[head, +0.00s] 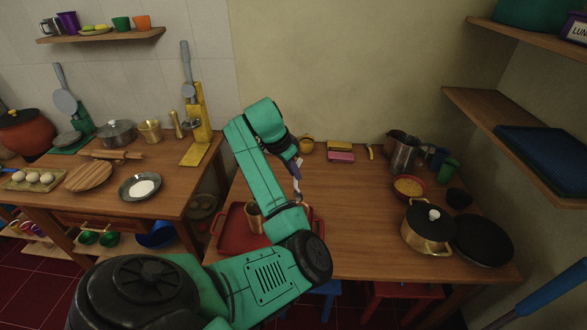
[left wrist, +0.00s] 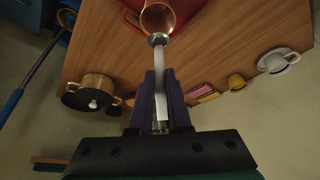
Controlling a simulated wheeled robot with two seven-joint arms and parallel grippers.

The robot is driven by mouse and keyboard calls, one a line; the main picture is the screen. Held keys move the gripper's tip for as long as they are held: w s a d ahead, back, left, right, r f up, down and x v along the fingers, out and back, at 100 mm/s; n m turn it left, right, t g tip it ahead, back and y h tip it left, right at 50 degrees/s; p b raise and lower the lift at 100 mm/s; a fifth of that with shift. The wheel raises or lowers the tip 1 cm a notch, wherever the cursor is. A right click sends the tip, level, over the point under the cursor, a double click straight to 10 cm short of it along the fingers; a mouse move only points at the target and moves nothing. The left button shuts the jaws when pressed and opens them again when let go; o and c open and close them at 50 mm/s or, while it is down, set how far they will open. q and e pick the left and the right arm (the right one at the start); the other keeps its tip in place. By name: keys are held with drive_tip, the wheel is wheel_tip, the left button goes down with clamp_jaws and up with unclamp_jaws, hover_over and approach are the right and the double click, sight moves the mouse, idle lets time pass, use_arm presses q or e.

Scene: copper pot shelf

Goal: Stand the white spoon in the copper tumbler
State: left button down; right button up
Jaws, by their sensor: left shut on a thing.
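The copper tumbler (head: 254,217) stands on the red tray (head: 228,238) near the table's front left, partly hidden by my left arm. In the left wrist view, its open mouth (left wrist: 156,14) shows at the top edge. My left gripper (head: 296,166) is shut on the white spoon (left wrist: 162,88), whose shaft runs between the dark fingers. The spoon's rounded grey-looking end points at the tumbler and overlaps its rim in that view; I cannot tell whether they touch. In the head view the spoon is small beneath the fingers, above the table. My right gripper is in neither view.
A lidded brass pot (head: 428,228), a black pan (head: 483,240) and a red bowl (head: 408,187) stand at the table's right. Yellow and pink blocks (head: 341,157) lie at the back. The middle of the table is clear. Wall shelves (head: 520,140) jut out at right.

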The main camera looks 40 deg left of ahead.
use_arm(q)
drive_tip(key=shift+f+b, duration=0.55)
drive_tip(key=shift+f, duration=0.6)
drive_tip(key=shift+f+b, duration=2.55)
drive_tip(key=shift+f, duration=0.15)
drive_tip(key=c, duration=0.8)
unclamp_jaws()
drive_tip(key=shift+s+r, duration=0.1)
drive_tip(key=shift+r, duration=0.2)
drive_tip(key=p+v, duration=0.1)
drive_tip(key=v, duration=1.3)
